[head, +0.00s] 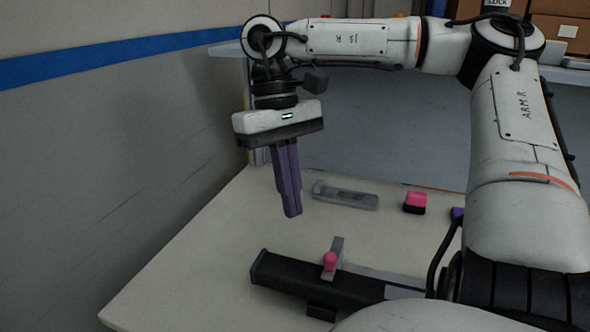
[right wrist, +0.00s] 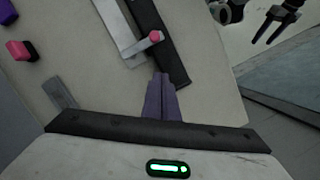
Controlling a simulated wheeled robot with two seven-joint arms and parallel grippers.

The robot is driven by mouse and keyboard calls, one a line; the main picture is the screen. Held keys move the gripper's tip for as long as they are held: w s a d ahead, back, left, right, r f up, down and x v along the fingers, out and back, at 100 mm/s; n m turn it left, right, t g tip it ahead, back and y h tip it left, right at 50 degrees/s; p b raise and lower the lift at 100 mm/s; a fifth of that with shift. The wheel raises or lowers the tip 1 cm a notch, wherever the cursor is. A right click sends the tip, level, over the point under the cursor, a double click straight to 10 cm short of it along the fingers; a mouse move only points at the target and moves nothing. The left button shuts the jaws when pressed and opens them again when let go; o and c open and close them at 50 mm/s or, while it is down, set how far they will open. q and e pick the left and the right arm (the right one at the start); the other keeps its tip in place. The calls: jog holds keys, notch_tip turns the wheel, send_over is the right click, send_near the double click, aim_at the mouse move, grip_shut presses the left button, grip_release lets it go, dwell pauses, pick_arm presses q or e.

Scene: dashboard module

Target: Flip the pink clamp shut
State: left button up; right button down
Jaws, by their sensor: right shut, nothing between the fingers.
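The pink clamp shows as a pink knob (head: 330,261) on a short grey lever (head: 337,246), set crosswise on a black bar (head: 290,274) on the table. In the right wrist view the pink knob (right wrist: 155,37) is at the lever's end, over the bar. My right gripper (head: 292,214) points down with its purple fingers together and empty. It is above the table, up and left of the knob in the head view, apart from the clamp. Part of my left gripper (right wrist: 264,40) shows at the top right of the wrist view, its dark fingers apart.
A grey flat part (head: 346,196) lies behind the bar. A pink and black block (head: 415,203) and a purple block (head: 457,213) lie farther right. My right arm hides the table's right side. The table's left part is clear, bordered by its edge.

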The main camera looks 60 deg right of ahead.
jog(key=shift+v, duration=2.2)
jog(key=shift+w+a, duration=0.1)
jog(key=shift+a, duration=0.05)
